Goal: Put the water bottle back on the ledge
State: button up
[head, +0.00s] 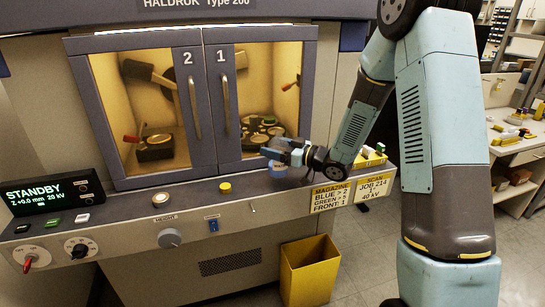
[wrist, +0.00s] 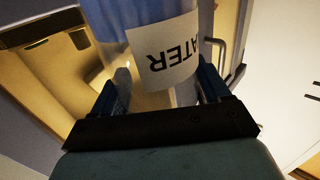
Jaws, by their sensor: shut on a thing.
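The clear water bottle (wrist: 112,30) has a white label reading "ATER", upside down in the wrist view. My gripper (wrist: 162,82) is shut around it, with one blue finger on each side. In the head view my gripper (head: 284,157) is in front of the right cabinet door, above the right part of the ledge (head: 125,213). Only a small bluish part of the bottle (head: 278,169) shows there. I cannot tell whether its base touches the ledge.
A yellow bin (head: 309,272) is below.

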jog(key=shift+a+f, duration=0.1)
jog(key=shift+f, duration=1.45)
jog(key=shift+f, duration=0.15)
jog(key=o, duration=1.8)
jog(key=shift+s+d, duration=0.15)
jog(key=shift+d, duration=0.1)
jog(key=v, duration=1.1)
jog(key=shift+s+d, duration=0.1)
jog(key=shift+d, duration=0.1)
